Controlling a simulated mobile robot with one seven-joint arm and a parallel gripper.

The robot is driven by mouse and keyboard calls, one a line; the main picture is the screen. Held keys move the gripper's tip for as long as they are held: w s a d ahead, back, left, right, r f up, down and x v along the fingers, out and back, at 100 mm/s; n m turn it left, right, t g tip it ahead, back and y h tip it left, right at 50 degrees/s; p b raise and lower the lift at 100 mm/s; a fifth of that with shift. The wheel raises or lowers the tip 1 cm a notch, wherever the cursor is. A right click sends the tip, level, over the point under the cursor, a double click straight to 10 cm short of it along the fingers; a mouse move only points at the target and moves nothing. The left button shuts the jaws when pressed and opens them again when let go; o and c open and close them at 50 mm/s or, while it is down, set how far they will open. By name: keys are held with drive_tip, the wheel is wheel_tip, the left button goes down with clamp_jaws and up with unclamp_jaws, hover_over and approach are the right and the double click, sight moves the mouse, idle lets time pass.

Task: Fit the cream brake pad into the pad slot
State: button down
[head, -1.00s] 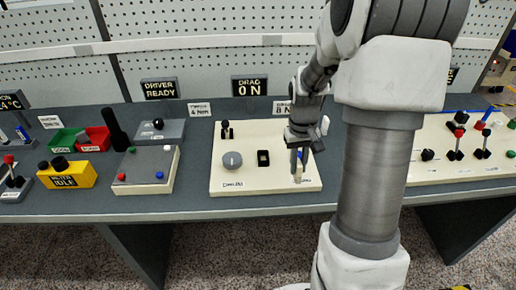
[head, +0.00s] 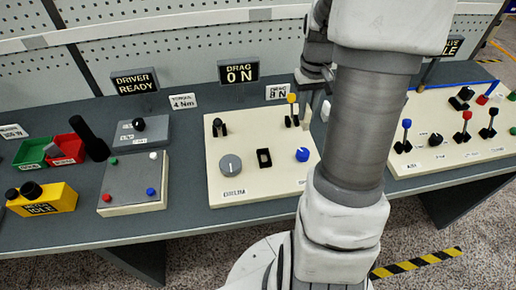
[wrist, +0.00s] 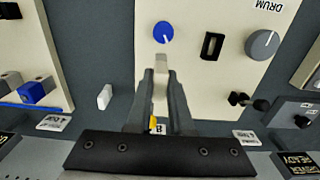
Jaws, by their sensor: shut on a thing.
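My gripper (wrist: 161,82) points down with its fingers shut on a pale cream block, the brake pad (wrist: 160,62), whose end shows between the fingertips. In the head view my gripper (head: 306,104) is over the back right of the cream panel (head: 230,183), beside the yellow-topped lever (head: 291,98); the pad cannot be made out there. The black-rimmed pad slot (head: 264,157) is mid-panel, between the grey drum knob (head: 231,165) and the blue knob (head: 302,154). The slot (wrist: 212,45) lies apart from the pad, right of my fingers in the wrist view.
A white block (wrist: 104,96) lies on the grey bench right of the panel; it also shows beside my arm (head: 325,110). A black lever (head: 219,127) stands at the panel's back left. Another panel with levers (head: 450,145) is at the right.

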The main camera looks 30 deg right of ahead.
drive_tip(key=shift+w+d+r, duration=0.15)
drive_tip(key=shift+w+r, duration=0.05)
drive_tip(key=shift+w, duration=0.15)
drive_tip(key=shift+a+f, duration=0.15)
drive_tip(key=shift+a, duration=0.15)
hover_over(264, 160)
wheel_tip(264, 160, down, 7)
drive_tip(key=shift+f, duration=1.85)
drive_tip(key=shift+f, duration=0.1)
drive_tip(key=shift+f+b, duration=0.15)
drive_tip(key=shift+b, duration=0.15)
drive_tip(key=c, duration=0.8)
unclamp_jaws()
drive_tip(key=shift+r, duration=0.2)
